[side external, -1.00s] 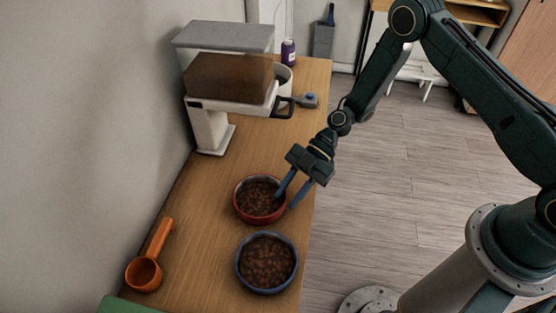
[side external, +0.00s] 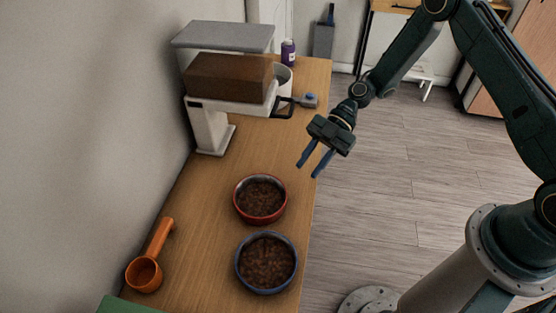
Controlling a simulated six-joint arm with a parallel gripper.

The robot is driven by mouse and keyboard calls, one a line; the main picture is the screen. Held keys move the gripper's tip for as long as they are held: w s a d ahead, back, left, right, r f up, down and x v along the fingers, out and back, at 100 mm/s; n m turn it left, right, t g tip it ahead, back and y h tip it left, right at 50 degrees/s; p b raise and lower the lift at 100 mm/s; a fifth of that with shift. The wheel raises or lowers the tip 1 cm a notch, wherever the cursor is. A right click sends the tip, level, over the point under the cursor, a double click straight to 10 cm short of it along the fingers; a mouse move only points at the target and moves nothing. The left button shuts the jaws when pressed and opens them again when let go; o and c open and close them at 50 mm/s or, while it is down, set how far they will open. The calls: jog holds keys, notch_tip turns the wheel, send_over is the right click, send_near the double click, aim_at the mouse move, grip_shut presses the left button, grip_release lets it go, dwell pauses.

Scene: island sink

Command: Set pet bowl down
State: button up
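A red bowl (side external: 260,216) filled with brown kibble stands upright on the wooden counter, near its right edge. A blue bowl (side external: 267,289) with similar kibble stands just in front of it, close to the red one. My gripper (side external: 308,170) is up and to the right of the red bowl, apart from it. Its two blue fingers are spread with nothing between them.
A kibble dispenser (side external: 228,80) stands at the back against the wall, with a dark handle (side external: 284,110) jutting right. An orange scoop (side external: 146,272) lies at the left front. A purple can (side external: 288,52) stands at the far end. The counter between dispenser and red bowl is clear.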

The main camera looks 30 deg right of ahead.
dwell(0.3)
jog(key=s+d+r+m+t+h, duration=0.25)
jog(key=r+m+h, duration=0.2)
jog(key=r, duration=0.55)
jog(key=s+d+r+m+t+h, duration=0.25)
jog(key=d+r+m, duration=0.2)
jog(key=r, duration=0.65)
jog(key=s+d+r+m+t+h, duration=0.1)
jog(key=s+d+r+m+h, duration=0.1)
jog(key=s+d+r+m, duration=0.2)
jog(key=s+d+r+m+t+h, duration=0.2)
jog(key=s+d+r+m, duration=0.2)
jog(key=s+m, duration=0.4)
jog(key=shift+s+r+m+t+h, duration=0.15)
jog(key=shift+s+m+t+h, duration=0.2)
jog(key=shift+s, duration=2.1)
jog(key=shift+d, duration=0.1)
